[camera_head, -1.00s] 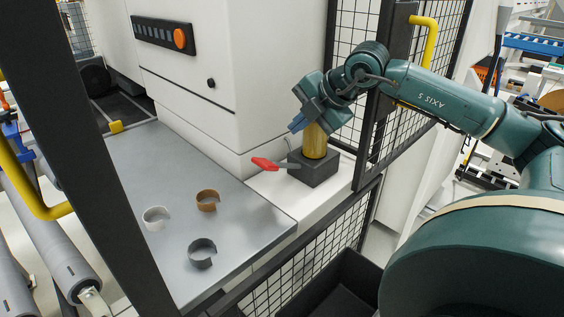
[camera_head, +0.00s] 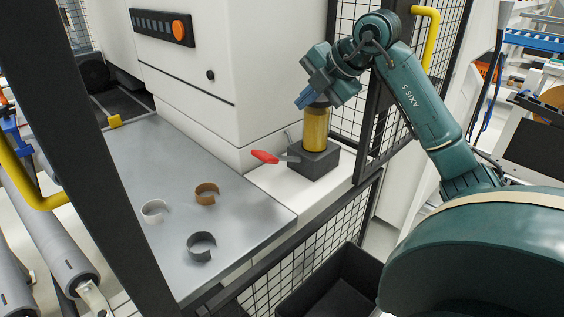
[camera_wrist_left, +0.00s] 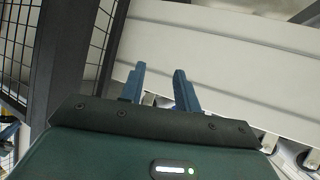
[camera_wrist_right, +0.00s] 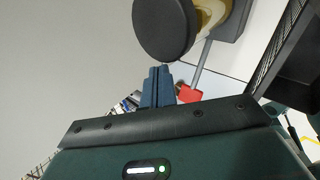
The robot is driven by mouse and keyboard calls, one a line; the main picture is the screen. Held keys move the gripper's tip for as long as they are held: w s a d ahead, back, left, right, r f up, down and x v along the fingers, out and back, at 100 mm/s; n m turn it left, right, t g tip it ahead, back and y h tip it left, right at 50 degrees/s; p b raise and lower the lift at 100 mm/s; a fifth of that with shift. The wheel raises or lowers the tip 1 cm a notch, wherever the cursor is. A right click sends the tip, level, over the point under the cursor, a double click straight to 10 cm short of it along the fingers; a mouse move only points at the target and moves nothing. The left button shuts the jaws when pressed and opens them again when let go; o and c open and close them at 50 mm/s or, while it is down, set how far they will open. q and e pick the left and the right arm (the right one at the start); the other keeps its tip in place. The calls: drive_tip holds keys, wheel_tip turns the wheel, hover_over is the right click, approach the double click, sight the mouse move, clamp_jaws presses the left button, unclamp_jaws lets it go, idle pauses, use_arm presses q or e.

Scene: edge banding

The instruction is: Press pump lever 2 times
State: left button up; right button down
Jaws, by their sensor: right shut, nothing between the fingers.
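The pump has a yellow cylinder (camera_head: 315,131) with a dark cap, standing on a dark block (camera_head: 314,161) on the white ledge. Its lever with a red handle (camera_head: 264,157) sticks out to the left of the block. My right gripper (camera_head: 302,99) is shut and empty, beside the cylinder's top and above the lever. In the right wrist view the shut fingers (camera_wrist_right: 157,86) point between the round dark cap (camera_wrist_right: 166,29) and the red handle (camera_wrist_right: 189,94); contact cannot be told. My left gripper (camera_wrist_left: 158,87) is open and empty, seen only in the left wrist view.
A grey table (camera_head: 221,241) holds curled white, brown and dark strips. The white machine (camera_head: 190,90) stands behind the ledge. Black mesh fencing (camera_head: 352,100) rises at the pump's right, and a dark bin (camera_head: 340,297) lies below.

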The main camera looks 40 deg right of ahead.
sight(282, 158)
drive_tip(key=shift+f, duration=0.1)
idle(0.3)
